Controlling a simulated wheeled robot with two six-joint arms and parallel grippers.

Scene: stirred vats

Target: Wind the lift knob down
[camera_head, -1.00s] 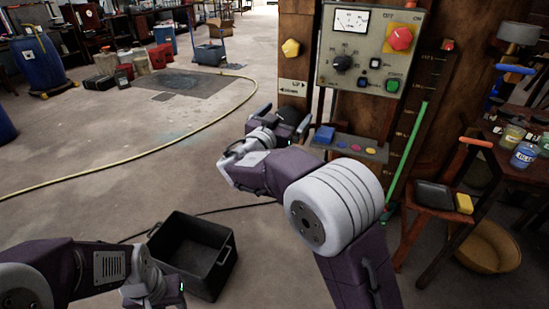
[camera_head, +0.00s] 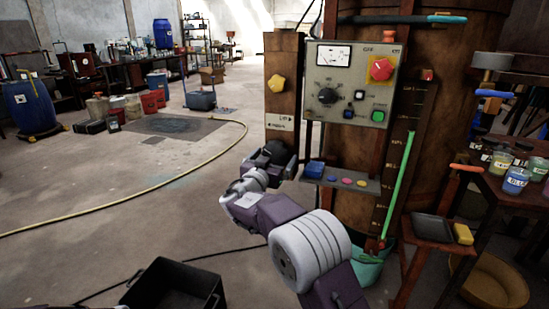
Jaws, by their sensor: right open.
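The yellow faceted lift knob (camera_head: 276,83) sits on the front of a wooden post (camera_head: 284,55). A small white sign with arrows (camera_head: 280,122) is below it; its lettering is too small to read surely. My right gripper (camera_head: 284,158) is open and empty, below the knob and sign, apart from the knob. It covers the lower part of the post. Only a sliver of my left arm shows at the bottom edge, and its gripper is out of view.
A control panel (camera_head: 345,104) with a red button and dials is right of the post. A small shelf (camera_head: 340,179) with coloured pieces is beneath it. A green bar (camera_head: 398,185) stands by a scale.

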